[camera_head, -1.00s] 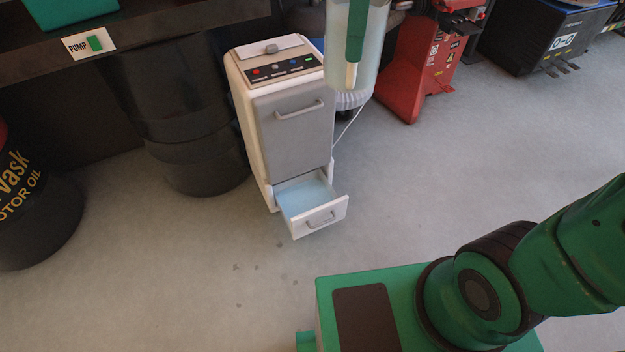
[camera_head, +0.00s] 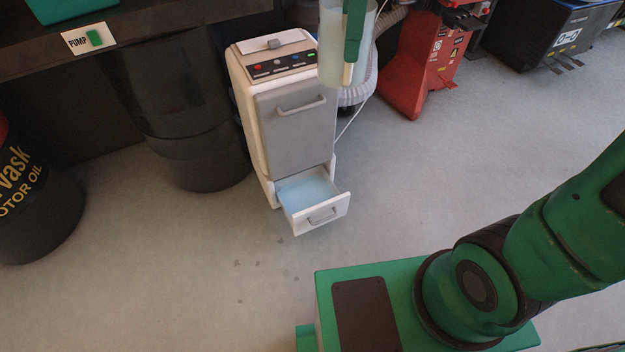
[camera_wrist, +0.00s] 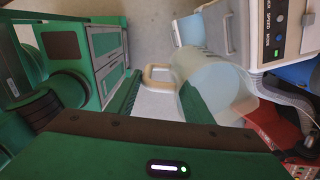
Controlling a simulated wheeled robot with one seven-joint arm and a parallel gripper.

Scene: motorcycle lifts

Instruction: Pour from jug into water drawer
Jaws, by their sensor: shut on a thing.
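The jug (camera_head: 331,62), a pale translucent cylinder, is at the top of the head view, its upper part cut off by the frame. In the wrist view the jug (camera_wrist: 228,92) lies across the picture with its beige handle (camera_wrist: 153,73) between my green fingers. My gripper (camera_wrist: 160,103) is shut on the jug at this handle; one green finger shows in the head view. The water drawer (camera_head: 325,219) is the low white drawer of a white and grey machine (camera_head: 292,125). It is pulled out, with a pale blue inside. The jug appears above and right of it. Its contents are unclear.
A ribbed grey hose (camera_head: 358,92) and a thin white cord are beside the machine. Black drums (camera_head: 190,120) stand left, under a dark bench (camera_head: 180,22). A red machine (camera_head: 420,65) stands at the back right. The floor (camera_head: 230,270) before the drawer is clear.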

